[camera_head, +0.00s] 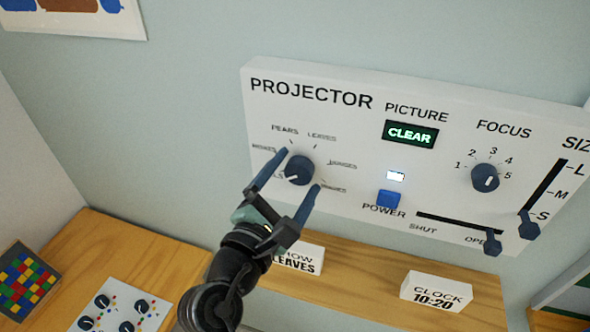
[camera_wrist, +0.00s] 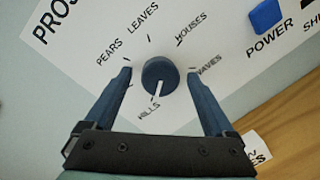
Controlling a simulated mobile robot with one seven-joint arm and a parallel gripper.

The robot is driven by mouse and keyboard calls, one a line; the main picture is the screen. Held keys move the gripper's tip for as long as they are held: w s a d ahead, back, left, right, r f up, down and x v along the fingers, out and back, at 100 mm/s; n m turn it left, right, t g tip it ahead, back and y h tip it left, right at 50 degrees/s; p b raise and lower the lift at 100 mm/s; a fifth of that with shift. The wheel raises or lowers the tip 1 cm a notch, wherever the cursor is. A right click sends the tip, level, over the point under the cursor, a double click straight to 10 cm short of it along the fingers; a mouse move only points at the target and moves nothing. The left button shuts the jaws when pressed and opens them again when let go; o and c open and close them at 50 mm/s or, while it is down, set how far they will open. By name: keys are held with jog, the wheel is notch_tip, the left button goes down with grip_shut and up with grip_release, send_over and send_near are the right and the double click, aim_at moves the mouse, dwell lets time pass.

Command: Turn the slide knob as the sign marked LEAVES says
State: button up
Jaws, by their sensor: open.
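The slide knob (camera_head: 299,170) is a round dark-blue dial on the white projector panel, with picture names around it. In the wrist view, the knob (camera_wrist: 160,76) has its white mark pointing down towards HILLS. The LEAVES label (camera_wrist: 143,19) is above it, between PEARS and HOUSES. My gripper (camera_head: 301,168) is open, with one finger on each side of the knob; I cannot tell whether they touch it. The fingers partly cover some labels. The white sign reading SHOW LEAVES (camera_head: 298,261) stands on the wooden shelf below, partly hidden by my gripper.
On the panel to the right are the CLEAR display (camera_head: 410,134), blue power button (camera_head: 389,198), focus knob (camera_head: 485,178), shutter slider (camera_head: 492,246) and size slider (camera_head: 528,228). A clock sign (camera_head: 436,291) reads 10:20. A coloured-square board (camera_head: 25,283) lies left.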

jog(key=shift+w+d, duration=0.1)
jog(key=shift+w, duration=0.15)
jog(key=c, duration=1.4)
